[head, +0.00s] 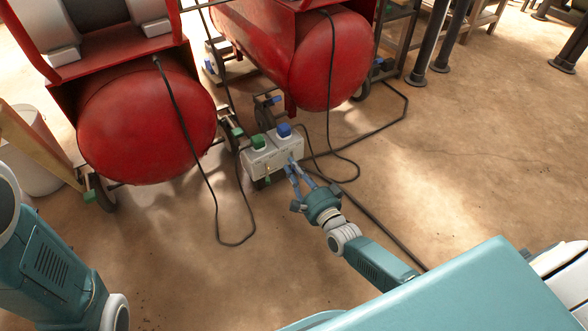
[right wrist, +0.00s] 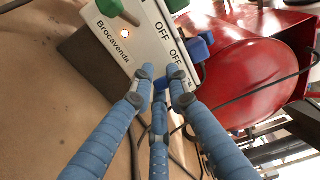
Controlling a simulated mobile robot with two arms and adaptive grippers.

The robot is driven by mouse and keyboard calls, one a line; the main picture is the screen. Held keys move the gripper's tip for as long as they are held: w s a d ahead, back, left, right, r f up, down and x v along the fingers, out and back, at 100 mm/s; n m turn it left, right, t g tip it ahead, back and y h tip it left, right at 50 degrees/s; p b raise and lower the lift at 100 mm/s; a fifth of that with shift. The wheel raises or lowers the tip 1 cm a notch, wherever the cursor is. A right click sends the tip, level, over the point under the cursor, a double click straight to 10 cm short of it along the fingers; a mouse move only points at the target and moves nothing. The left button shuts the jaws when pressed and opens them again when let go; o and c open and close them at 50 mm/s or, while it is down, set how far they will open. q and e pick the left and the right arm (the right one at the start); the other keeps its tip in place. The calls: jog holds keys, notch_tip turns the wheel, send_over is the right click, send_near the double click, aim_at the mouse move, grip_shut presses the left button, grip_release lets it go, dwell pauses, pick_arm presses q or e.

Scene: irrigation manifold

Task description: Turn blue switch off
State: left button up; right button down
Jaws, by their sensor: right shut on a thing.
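A light grey switch box (head: 262,163) stands on the floor in front of the two red tanks. It has a green block (head: 258,141) and a blue block (head: 284,130) on top. My right gripper (head: 292,166) reaches the right part of its front face, at the blue switch (head: 291,157). My left gripper is out of view.
Two red tanks (head: 145,125) (head: 330,62) stand close behind the box. Black cables (head: 345,208) run over the floor around it. A white bucket (head: 35,150) stands at the left. The brown floor is open at the right.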

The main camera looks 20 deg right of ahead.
jog(key=c, duration=1.8)
grip_release()
jog(key=shift+w+r, duration=0.1)
jog(key=shift+r, duration=0.3)
jog(key=shift+o, duration=0.2)
jog(key=shift+f, duration=0.15)
jog(key=s+d, duration=0.1)
jog(key=s, duration=1.1)
jog(key=shift+d, duration=0.1)
